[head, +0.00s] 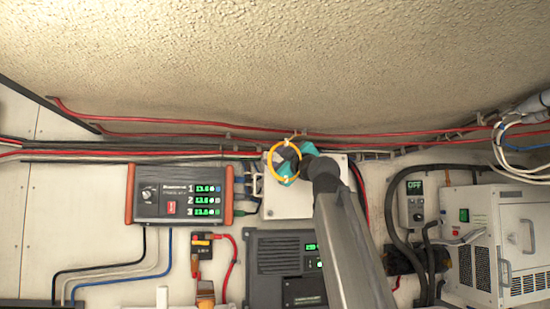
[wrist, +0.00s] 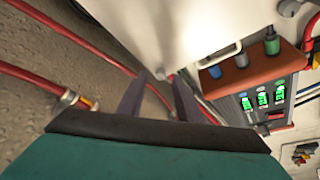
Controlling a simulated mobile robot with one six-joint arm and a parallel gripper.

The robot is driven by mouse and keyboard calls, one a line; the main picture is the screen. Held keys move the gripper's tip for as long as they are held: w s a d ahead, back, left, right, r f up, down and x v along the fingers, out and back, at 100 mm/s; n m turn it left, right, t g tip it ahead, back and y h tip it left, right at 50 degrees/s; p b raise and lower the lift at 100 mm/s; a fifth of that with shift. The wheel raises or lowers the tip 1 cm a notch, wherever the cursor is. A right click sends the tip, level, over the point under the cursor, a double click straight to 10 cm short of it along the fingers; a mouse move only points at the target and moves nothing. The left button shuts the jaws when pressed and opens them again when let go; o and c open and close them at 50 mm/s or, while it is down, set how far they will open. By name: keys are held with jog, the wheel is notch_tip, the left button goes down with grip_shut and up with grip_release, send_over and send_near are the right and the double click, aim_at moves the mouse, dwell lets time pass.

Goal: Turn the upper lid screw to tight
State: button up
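The white box (head: 325,195) with its lid hangs on the wall, mid-picture in the head view. It also fills the top of the wrist view (wrist: 230,22). A small grey screw head (wrist: 160,73) shows at the lid's near corner in the wrist view, apparently the upper lid screw. My gripper (head: 285,160) is at the box's upper edge and hides that screw in the head view. In the wrist view my gripper's two dark fingers (wrist: 159,78) are apart, with the screw between or just beyond their tips. Contact and the screw's turn angle cannot be told.
Another grey screw (wrist: 289,8) shows on the box in the wrist view. A white handle (head: 257,185) juts from the box's left side. Red cables (head: 200,135) run close above the box. A charger with a display (head: 180,195) is left; a grey unit (head: 285,265) is below.

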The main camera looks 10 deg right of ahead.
jog(key=shift+w+a+r, duration=0.1)
jog(key=shift+w+a, duration=0.05)
jog(key=shift+w, duration=0.3)
grip_shut()
